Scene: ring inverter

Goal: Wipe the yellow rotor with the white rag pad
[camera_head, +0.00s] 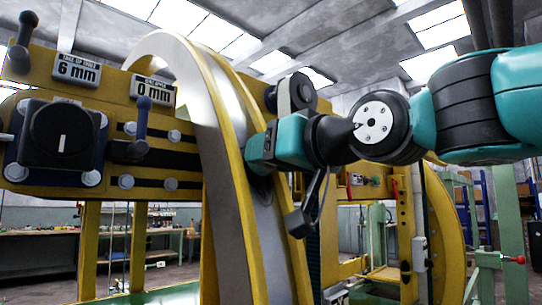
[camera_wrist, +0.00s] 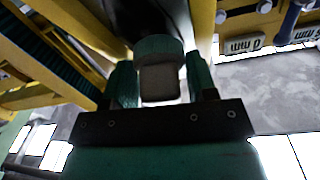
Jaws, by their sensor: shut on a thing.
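The yellow rotor (camera_head: 233,130) is a large upright ring with yellow rims and a bare metal band, in the middle of the head view. My gripper (camera_head: 262,152) reaches in from the right, its tip at the ring's band; I cannot tell whether it touches.
A yellow frame with a black knob (camera_head: 62,135), levers and two readout plates, 6 mm and 0 mm, stands left of the ring. Yellow posts (camera_head: 408,235) stand to the right. A workbench (camera_head: 38,240) is far back.

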